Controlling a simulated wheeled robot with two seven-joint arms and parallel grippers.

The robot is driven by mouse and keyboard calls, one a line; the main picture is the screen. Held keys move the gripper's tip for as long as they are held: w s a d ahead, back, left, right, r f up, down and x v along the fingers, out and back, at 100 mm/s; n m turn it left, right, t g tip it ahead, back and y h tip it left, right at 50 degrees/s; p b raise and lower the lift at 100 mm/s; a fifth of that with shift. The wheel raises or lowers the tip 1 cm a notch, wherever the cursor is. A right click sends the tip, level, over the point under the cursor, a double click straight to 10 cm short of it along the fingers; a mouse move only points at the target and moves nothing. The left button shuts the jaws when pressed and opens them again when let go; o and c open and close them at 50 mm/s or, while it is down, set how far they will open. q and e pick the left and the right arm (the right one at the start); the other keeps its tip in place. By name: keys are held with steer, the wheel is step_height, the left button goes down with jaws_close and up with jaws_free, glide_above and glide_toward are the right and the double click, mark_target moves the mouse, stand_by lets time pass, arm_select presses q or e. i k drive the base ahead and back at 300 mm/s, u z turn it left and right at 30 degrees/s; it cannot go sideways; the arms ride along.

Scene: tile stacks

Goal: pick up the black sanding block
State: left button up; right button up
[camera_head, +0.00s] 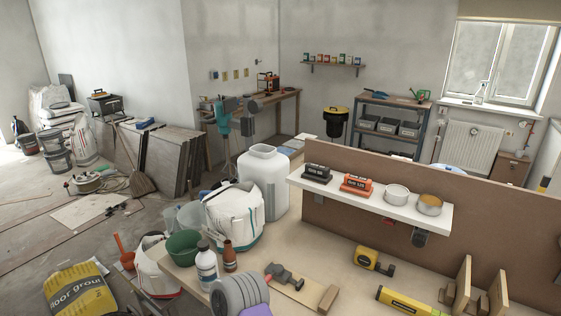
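The black sanding block (317,173) sits on the left part of a white shelf (404,209) and has pale lettering on its front. An orange sanding block (356,184) stands just to its right, with a small gap between them. The black block's front and top show clearly, and nothing covers it. Neither of my grippers is in view.
A white tub (396,195) and a tan-topped round tin (429,205) stand further right on the shelf. A brown board (480,228) rises behind it. Below are a yellow tool (373,261), a yellow level (407,301) and bottles. A large white canister (263,182) stands left.

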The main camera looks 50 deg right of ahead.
mark_target(321, 174)
steer(key=i, duration=0.95)
steer(key=z, duration=2.4)
